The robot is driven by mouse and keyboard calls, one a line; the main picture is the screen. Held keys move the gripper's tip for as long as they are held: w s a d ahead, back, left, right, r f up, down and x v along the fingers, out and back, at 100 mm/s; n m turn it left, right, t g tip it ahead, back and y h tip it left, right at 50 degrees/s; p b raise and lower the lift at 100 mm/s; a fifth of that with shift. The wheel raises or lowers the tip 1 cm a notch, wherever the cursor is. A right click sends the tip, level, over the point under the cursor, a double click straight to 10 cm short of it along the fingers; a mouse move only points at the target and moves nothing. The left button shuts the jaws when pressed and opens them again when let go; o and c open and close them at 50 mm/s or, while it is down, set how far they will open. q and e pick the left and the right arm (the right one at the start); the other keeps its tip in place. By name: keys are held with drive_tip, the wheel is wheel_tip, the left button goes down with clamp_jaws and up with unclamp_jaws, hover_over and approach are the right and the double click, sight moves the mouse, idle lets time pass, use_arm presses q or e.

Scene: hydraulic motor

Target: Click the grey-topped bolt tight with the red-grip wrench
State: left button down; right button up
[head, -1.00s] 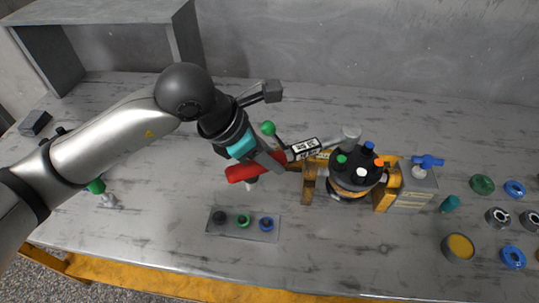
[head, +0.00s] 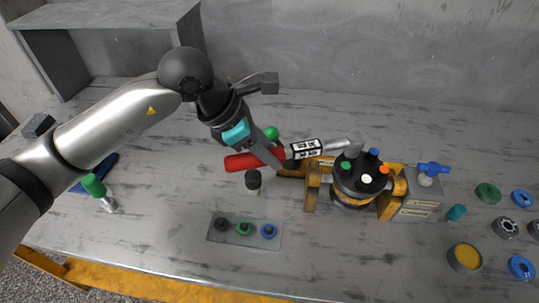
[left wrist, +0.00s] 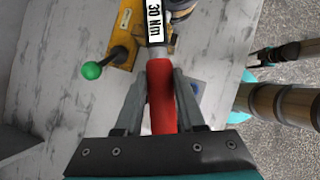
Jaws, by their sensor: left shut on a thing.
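My left gripper (head: 272,157) is shut on the red grip of the wrench (head: 238,162), and the left wrist view shows the red grip (left wrist: 161,95) between both fingers (left wrist: 158,100). The wrench points right, with its silver head (head: 355,142) at the back of the motor's black top (head: 349,183). I cannot tell whether the head sits on a bolt. Green (head: 346,166), blue (head: 373,154), orange (head: 384,169) and pale-topped (head: 366,179) bolts show there. I cannot identify the grey-topped bolt surely; the head may hide it. My right gripper is not seen.
A grey rack (head: 219,238) with several coloured pieces lies in front. A black-topped piece (head: 253,180) stands behind it. A green-handled tool (head: 94,186) is at left. Blue and green rings (head: 488,194) and a yellow-filled cup (head: 465,258) lie at right.

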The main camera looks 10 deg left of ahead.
use_arm(q)
drive_tip(key=shift+w+a+f, duration=0.25)
drive_tip(key=shift+f, duration=0.15)
drive_tip(key=shift+w+a+m, duration=0.1)
drive_tip(key=shift+w+m, duration=0.1)
drive_tip(key=shift+m, duration=0.1)
drive_tip(key=shift+w+a+r+m+g+b, duration=0.1)
drive_tip(key=shift+w+a+m+g+b, duration=0.1)
drive_tip(key=shift+w+m+g+b, duration=0.45)
drive_tip(key=shift+w+a+m+g+b, duration=0.2)
drive_tip(key=shift+w+m, duration=0.25)
drive_tip(key=shift+w, duration=0.5)
drive_tip(key=shift+w, duration=0.15)
drive_tip(key=shift+w+a+m+g+b, duration=0.1)
drive_tip(key=shift+w+m+g+b, duration=0.5)
drive_tip(key=shift+w+m, duration=0.75)
drive_tip(key=shift+w+r, duration=0.1)
drive_tip(key=shift+w, duration=0.3)
drive_tip(key=shift+w+b, duration=0.15)
drive_tip(key=shift+b, duration=0.15)
